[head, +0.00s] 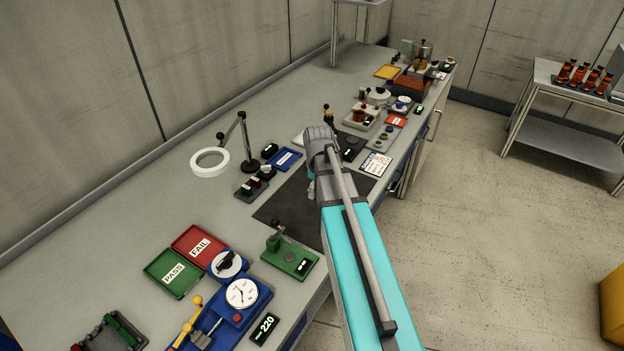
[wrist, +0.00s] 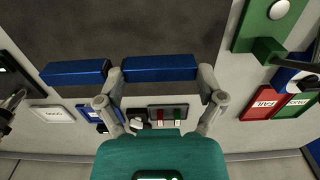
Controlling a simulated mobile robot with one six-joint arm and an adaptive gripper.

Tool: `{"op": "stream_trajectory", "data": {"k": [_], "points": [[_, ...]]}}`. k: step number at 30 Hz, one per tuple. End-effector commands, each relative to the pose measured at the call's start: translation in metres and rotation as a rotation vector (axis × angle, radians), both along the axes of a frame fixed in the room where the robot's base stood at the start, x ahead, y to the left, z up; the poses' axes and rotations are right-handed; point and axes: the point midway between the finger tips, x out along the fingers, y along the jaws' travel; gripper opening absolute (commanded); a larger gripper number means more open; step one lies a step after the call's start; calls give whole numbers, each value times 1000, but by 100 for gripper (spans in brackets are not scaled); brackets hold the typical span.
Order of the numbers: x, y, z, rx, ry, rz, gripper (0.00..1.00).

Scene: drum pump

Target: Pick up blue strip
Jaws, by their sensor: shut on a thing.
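A blue strip (wrist: 160,68) lies crosswise between the two fingertips of my gripper (wrist: 163,76) in the wrist view. My gripper is shut on it. A second blue length (wrist: 75,72) shows just left of the left finger, nearly in line with it; I cannot tell whether it is a separate strip. Both show against the dark mat (wrist: 130,25). I cannot tell whether the held strip touches the mat. In the head view my own arm hides the fingertips and the strip.
The dark mat also shows in the head view (head: 287,208). Around it stand a green gauge stand (head: 290,260), a blue labelled tray (head: 284,160), a ring magnifier (head: 211,162), and red FAIL (head: 199,245) and green PASS (head: 172,273) trays. Several fixtures crowd the bench's far end.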

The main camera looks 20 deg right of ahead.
Motion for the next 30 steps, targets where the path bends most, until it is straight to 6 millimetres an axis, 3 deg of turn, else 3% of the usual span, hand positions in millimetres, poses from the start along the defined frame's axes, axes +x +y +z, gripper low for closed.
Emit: {"op": "stream_trajectory", "data": {"k": [7,30], "points": [[-16,-2,8,0,0,-1,30],[-17,-3,9,0,0,-1,30]]}}
